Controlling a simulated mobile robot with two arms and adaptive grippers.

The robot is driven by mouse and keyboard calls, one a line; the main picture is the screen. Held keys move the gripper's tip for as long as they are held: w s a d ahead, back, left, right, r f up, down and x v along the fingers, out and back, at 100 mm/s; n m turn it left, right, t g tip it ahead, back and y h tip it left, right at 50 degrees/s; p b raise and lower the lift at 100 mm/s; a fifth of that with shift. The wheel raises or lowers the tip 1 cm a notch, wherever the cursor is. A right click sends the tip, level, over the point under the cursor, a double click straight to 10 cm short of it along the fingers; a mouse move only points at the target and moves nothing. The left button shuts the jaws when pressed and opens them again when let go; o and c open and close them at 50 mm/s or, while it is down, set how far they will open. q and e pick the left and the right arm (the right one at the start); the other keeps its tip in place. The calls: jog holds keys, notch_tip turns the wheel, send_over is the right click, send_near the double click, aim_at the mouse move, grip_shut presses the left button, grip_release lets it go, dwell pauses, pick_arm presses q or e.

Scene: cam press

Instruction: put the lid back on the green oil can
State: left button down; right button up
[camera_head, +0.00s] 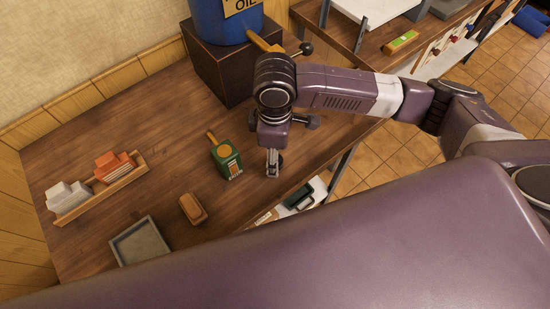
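The green oil can (229,165) stands on the wooden bench, near the middle of the view. Its top shows a round yellow-orange patch, and a narrow orange piece sticks out at its back left. I cannot tell whether the patch is a lid or part of the can; no separate lid can be made out. My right gripper (273,165) points down just right of the can, apart from it and close to the bench's front edge. Its fingers are small and dark here, so I cannot tell whether they are open or hold anything. My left gripper is not in view.
A blue oil drum (222,22) with a brass tap stands on a dark box (218,68) at the back. A wooden rack (115,188) of white and orange blocks, a grey tray (140,243) and a brown block (193,208) lie left. The bench's back left is clear.

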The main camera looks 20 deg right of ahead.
jog(key=shift+f, duration=0.7)
jog(key=shift+c, duration=0.3)
jog(key=c, duration=0.8)
notch_tip(320, 180, up, 20)
jog(key=shift+r, duration=0.1)
